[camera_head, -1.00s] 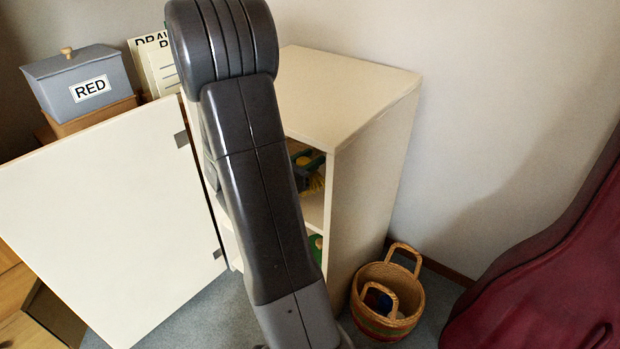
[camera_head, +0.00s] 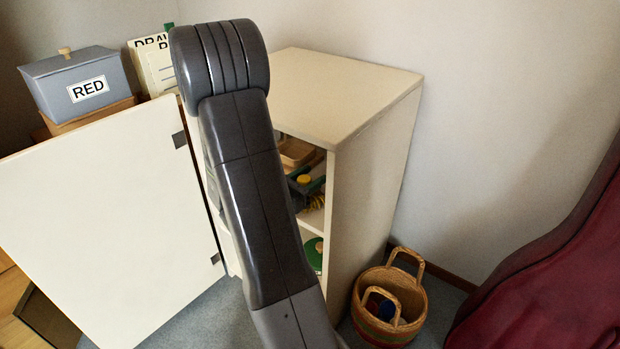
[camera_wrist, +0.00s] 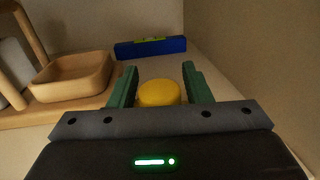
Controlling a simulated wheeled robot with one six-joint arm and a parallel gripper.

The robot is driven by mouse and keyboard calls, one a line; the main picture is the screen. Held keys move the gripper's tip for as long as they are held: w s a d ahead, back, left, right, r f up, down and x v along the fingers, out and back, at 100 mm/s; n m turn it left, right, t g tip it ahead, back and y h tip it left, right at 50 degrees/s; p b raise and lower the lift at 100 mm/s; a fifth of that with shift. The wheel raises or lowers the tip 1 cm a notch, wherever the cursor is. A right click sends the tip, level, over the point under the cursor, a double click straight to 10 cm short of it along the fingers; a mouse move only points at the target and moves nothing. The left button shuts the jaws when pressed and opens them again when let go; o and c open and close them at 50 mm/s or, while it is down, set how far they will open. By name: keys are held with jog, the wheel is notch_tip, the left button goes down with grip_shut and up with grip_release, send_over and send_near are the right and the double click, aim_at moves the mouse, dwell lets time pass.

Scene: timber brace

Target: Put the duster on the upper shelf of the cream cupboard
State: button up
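The cream cupboard (camera_head: 372,165) stands against the wall with its door (camera_head: 100,215) swung open to the left. The fibres hang close above the upper shelf (camera_head: 313,220). I cannot tell whether they touch it. Most of the duster's body is hidden.
A green object (camera_head: 314,254) sits in the lower compartment. A wicker basket (camera_head: 408,325) stands at the right, near a dark red bulky object (camera_head: 560,270).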

jog(key=shift+o, duration=0.4)
jog(key=shift+r, duration=0.2)
jog(key=p+v, duration=0.2)
jog(key=v, duration=1)
jog(key=shift+a, duration=0.1)
dwell(0.6)
